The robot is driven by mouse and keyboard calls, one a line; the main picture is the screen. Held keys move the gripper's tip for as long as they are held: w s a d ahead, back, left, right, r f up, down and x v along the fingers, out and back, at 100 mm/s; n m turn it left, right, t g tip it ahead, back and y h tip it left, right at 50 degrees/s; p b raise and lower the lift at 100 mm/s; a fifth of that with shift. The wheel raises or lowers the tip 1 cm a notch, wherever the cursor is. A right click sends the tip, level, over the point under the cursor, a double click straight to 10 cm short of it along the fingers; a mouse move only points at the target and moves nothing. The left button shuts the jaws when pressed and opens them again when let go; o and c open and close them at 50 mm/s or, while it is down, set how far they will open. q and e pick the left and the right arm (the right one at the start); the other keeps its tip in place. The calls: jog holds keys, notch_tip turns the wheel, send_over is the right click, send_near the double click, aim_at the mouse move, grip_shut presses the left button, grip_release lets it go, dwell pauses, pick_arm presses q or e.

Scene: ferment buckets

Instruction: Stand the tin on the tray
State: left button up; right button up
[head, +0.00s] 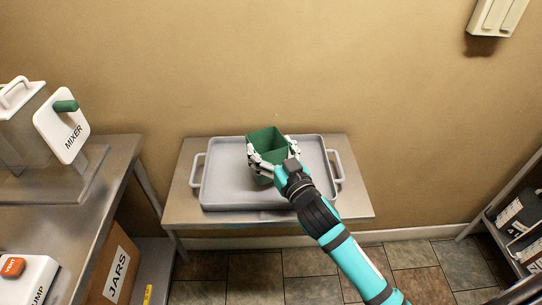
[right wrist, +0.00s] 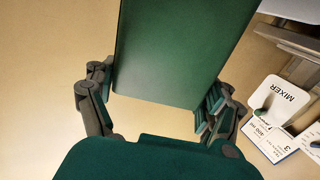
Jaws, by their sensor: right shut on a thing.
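The green tin (head: 265,139) is a square, open-topped container, a little tilted in the head view. My right gripper (head: 271,158) is shut on it, with a finger on either side. The tin is over the grey tray (head: 225,190), towards its back and middle. I cannot tell whether its base touches the tray, as the gripper hides the lower part. In the right wrist view the tin (right wrist: 180,55) sits between the fingers (right wrist: 160,105). My left gripper is not in view.
The tray has two side handles and lies on a small metal table (head: 350,205) against the wall. At left, a bench (head: 115,165) holds the mixer (head: 62,125) and pump box (head: 25,275). A jars box (head: 115,268) stands below. A shelf (head: 515,215) is at right.

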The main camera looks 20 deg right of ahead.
aim_at(274, 164)
jog(key=shift+f, duration=1.75)
jog(key=shift+f, duration=0.15)
jog(key=o, duration=1.5)
jog(key=shift+o, duration=0.2)
